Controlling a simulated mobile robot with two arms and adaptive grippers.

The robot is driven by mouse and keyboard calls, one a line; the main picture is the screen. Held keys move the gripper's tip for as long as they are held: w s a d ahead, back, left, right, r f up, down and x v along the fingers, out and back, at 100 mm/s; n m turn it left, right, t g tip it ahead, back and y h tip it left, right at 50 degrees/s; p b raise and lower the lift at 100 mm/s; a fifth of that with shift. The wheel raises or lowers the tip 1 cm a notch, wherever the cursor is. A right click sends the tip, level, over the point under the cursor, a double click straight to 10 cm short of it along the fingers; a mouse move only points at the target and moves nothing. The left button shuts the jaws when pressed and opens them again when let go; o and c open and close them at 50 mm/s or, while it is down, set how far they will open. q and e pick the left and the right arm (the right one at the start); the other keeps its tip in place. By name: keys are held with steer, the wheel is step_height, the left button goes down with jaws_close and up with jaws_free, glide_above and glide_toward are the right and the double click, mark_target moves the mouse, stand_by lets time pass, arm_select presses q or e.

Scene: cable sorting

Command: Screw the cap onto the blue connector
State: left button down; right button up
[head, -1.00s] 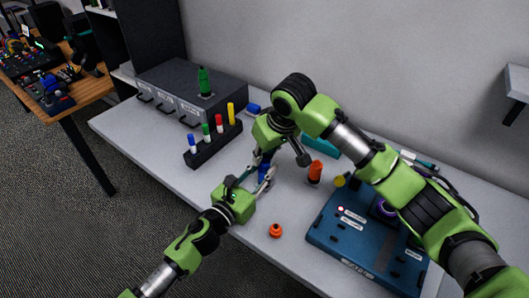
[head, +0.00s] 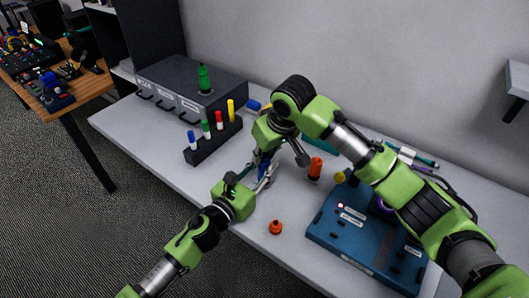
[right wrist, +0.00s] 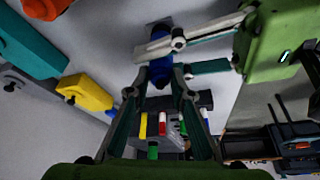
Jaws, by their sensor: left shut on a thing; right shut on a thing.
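The blue connector (head: 264,168) is upright between my two grippers, above the table's middle. My left gripper (head: 266,178) reaches in from the side and is shut on its body. My right gripper (head: 264,156) comes from above and is shut on the blue cap at the top end. In the right wrist view, the blue cap (right wrist: 160,72) sits between my right fingertips, in line with the blue connector body (right wrist: 160,36) held across by my left fingers. The fingers hide the joint, so I cannot tell how tightly the parts meet.
An orange connector (head: 315,168) stands right of the grippers; an orange cap (head: 275,228) lies in front. A marker rack (head: 213,142) and grey drawer box (head: 170,88) with a green connector (head: 204,79) are behind left. A blue case (head: 335,238) is at right.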

steer(key=shift+s+f, duration=0.1)
steer(key=shift+f, duration=0.15)
steer(key=o, duration=0.7)
steer(key=shift+f, duration=0.1)
steer(key=shift+r, duration=2.4)
steer(key=shift+c, duration=0.4)
